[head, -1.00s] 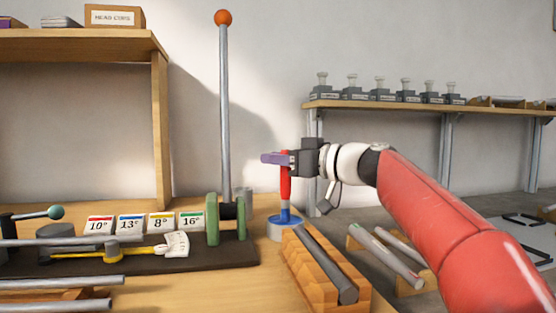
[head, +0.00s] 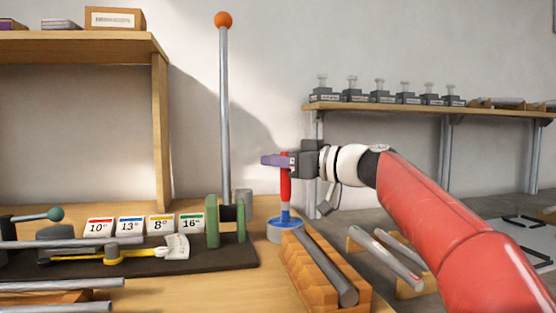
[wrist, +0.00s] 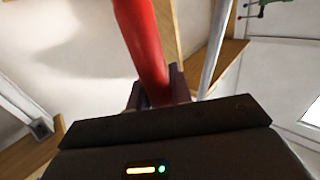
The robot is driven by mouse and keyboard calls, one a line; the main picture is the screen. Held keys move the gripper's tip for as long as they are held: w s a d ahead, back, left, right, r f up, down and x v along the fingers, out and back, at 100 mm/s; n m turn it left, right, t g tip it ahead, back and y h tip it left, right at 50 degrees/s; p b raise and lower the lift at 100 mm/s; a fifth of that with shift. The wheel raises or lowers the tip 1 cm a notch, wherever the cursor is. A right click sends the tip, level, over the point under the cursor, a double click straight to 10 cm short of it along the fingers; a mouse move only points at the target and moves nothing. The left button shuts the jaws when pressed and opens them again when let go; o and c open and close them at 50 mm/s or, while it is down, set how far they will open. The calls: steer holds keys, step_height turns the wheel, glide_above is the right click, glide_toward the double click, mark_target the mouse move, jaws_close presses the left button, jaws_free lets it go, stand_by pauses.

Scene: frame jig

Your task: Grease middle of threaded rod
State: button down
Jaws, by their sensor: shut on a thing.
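My gripper (head: 285,160) has purple fingers closed around the upper end of a red handle (head: 285,187). The red handle also shows in the wrist view (wrist: 143,40), running up between the fingers. The handle is upright, and its lower part is blue-white and meets a low grey tin with a blue top (head: 285,224). Whether the tip is inside the tin or just above it, I cannot tell. A grey rod (head: 325,265) lies in a notched wooden cradle (head: 300,268) in front of the tin. Its threads are too small to make out.
A tall lever with an orange knob (head: 224,100) stands left of my gripper, on a green-sided mount (head: 212,220). Numbered cards (head: 130,225) and a yellow tool (head: 112,252) are further left. More rods (head: 385,258) lie at right. A wall shelf (head: 430,107) is behind.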

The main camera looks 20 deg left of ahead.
step_height(320, 180, up, 7)
steer(key=p, duration=0.5)
steer(key=shift+f, duration=0.1)
stand_by(0.5)
